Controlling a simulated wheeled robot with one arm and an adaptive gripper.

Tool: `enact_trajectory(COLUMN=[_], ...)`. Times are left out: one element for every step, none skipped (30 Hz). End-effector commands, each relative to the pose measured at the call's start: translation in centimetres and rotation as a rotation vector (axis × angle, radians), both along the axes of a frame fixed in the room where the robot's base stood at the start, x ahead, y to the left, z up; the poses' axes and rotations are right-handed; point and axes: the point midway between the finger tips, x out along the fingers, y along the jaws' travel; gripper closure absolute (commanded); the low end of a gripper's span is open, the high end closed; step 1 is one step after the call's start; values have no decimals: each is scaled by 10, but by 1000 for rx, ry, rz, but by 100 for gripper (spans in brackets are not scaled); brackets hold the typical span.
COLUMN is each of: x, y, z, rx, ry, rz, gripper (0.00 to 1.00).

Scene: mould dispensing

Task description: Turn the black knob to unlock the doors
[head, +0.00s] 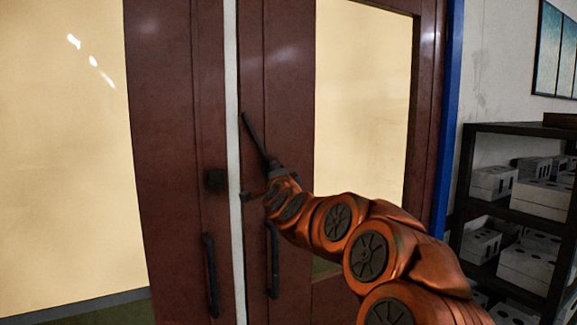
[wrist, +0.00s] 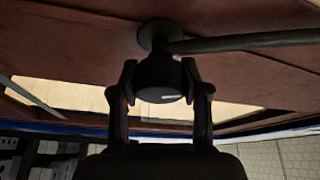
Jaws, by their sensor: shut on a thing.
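The black knob (wrist: 160,72) sits on a round base against the dark red door in the wrist view. My gripper (wrist: 160,84) is shut on it, one finger on each side. A long dark bar (wrist: 250,42) runs right from near the knob's base. In the head view the bar (head: 254,135) points up and slightly left, and my gripper (head: 258,190) is at the right door near the centre seam. The knob is mostly hidden there by my wrist. The left door (head: 170,130) and right door (head: 282,100) look shut, with a pale strip between them.
Black vertical handles stand on the left door (head: 210,275) and right door (head: 273,262). A dark shelf (head: 462,180) with grey boxes stands at the right, beyond the blue door frame (head: 449,110).

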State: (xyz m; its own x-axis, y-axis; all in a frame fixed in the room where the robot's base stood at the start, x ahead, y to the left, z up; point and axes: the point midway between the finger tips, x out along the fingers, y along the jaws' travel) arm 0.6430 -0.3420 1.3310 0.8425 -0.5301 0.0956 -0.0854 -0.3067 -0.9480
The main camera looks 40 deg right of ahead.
Motion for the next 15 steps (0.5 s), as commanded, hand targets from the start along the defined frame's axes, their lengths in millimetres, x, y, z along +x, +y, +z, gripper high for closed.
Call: enact_trajectory(x=[1,1,1,1,1,1,1,1,1,0,0,0,0,0,0], y=[2,1,1,1,1,1,1,0,0,-1,-1,-1,-1,-1,-1], z=[6,6,6,6,6,6,6,5,5,5,5,4,4,3,3], rx=[46,73,108,134,158,192,215,240,268,288,307,333,351,366,385], ry=[-7,-12,-18,-22,-27,-32,-37,-41,-46,-50,-53,-58,-61,-63,-67], rz=[3,2,2,2,3,3,2,1,0,0,0,-1,0,-1,-1], gripper=[100,100,100,100,100,100,100,100,100,100,100,100,100,100,100])
